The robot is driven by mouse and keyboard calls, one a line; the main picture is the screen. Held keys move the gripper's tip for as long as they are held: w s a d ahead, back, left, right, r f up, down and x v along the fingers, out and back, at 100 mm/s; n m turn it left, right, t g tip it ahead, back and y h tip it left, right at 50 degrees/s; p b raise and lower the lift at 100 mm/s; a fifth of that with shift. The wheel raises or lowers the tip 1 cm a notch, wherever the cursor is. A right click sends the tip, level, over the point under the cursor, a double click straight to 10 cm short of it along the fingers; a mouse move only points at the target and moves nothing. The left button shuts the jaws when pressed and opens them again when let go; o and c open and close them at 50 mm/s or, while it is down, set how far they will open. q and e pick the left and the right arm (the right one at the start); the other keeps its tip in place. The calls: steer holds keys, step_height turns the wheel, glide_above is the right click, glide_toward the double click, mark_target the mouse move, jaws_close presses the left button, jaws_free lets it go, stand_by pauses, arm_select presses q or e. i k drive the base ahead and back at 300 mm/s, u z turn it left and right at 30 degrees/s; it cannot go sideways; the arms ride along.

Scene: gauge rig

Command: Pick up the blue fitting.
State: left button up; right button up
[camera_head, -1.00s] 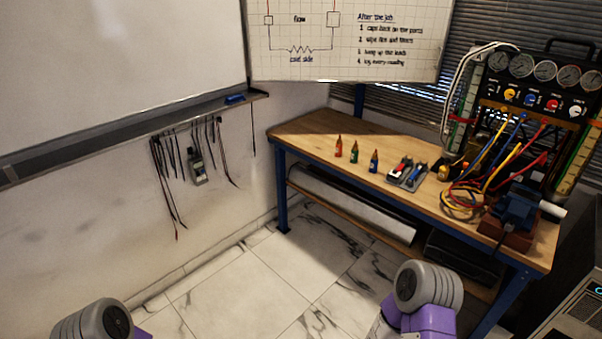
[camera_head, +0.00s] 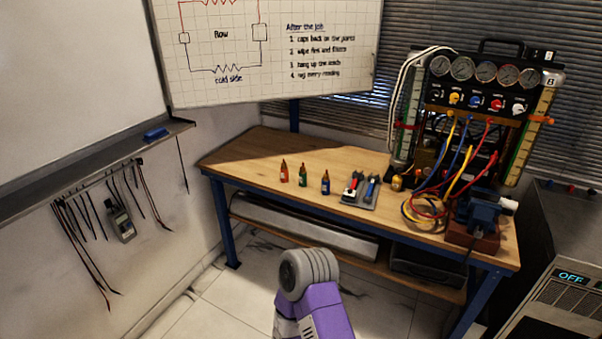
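A small grey tray (camera_head: 357,201) on the wooden workbench (camera_head: 250,151) holds a red-ended piece (camera_head: 350,190) and, right of it, a blue-ended piece (camera_head: 371,187). A small blue bottle-shaped piece with an orange-brown tip (camera_head: 325,184) stands upright left of the tray. I cannot tell at this size which blue piece is the fitting. Neither gripper is in view; only a grey and purple link of one of my arms shows at the bottom middle, in front of the bench and apart from these pieces.
Similar red (camera_head: 284,172) and green (camera_head: 303,176) pieces stand left of the blue one. A gauge rig (camera_head: 480,100) with coiled hoses and a blue vise (camera_head: 478,212) crowd the bench's right end. The bench's left part is bare.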

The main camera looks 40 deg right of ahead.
mark_target(325, 182)
steer(key=z, duration=0.4)
steer(key=i, duration=1.8)
steer(key=z, duration=1.05)
